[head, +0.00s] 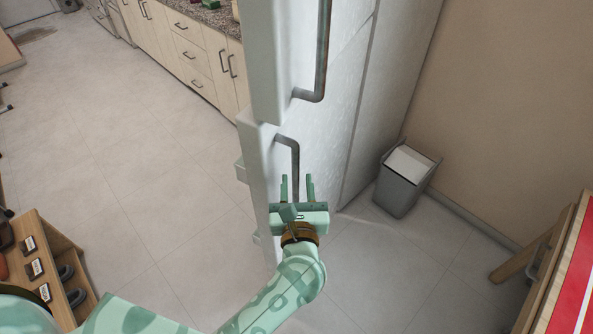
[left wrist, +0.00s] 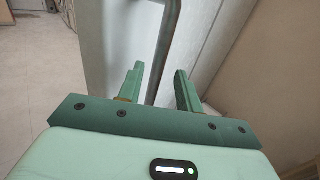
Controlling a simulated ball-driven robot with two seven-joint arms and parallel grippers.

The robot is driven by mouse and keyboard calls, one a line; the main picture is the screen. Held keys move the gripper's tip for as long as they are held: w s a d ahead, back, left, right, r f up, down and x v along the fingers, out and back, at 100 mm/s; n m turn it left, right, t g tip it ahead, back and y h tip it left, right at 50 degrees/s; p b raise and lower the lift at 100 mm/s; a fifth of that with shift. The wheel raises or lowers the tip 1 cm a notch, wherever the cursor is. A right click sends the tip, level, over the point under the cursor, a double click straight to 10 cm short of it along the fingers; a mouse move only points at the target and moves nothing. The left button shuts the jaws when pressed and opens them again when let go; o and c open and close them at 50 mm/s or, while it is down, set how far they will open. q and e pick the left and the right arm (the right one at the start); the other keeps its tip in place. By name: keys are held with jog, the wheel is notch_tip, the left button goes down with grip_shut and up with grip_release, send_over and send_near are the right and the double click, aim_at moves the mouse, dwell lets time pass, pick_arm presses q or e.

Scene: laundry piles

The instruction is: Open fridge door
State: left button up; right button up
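The white fridge (head: 345,110) stands in the middle of the head view, with an upper and a lower door. The upper door has a long grey handle (head: 323,55), and the lower door has a bent grey handle (head: 294,152). My left gripper (head: 297,181) is open at the lower handle. In the left wrist view the handle (left wrist: 163,55) runs down between the two spread fingers (left wrist: 158,82), with gaps on both sides. The handle's lower part is hidden behind the gripper body. My right gripper is in neither view.
A grey bin (head: 402,182) stands by the wall, right of the fridge. A red-topped table (head: 575,285) is at the lower right, and a wooden shoe rack (head: 45,250) at the lower left. Cabinets (head: 185,45) line the back. The tiled floor left of the fridge is clear.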

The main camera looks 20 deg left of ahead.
pick_arm(q)
jog(key=v, duration=0.7)
jog(key=shift+s+b, duration=0.25)
jog(key=shift+b, duration=0.05)
jog(key=shift+d+r, duration=0.1)
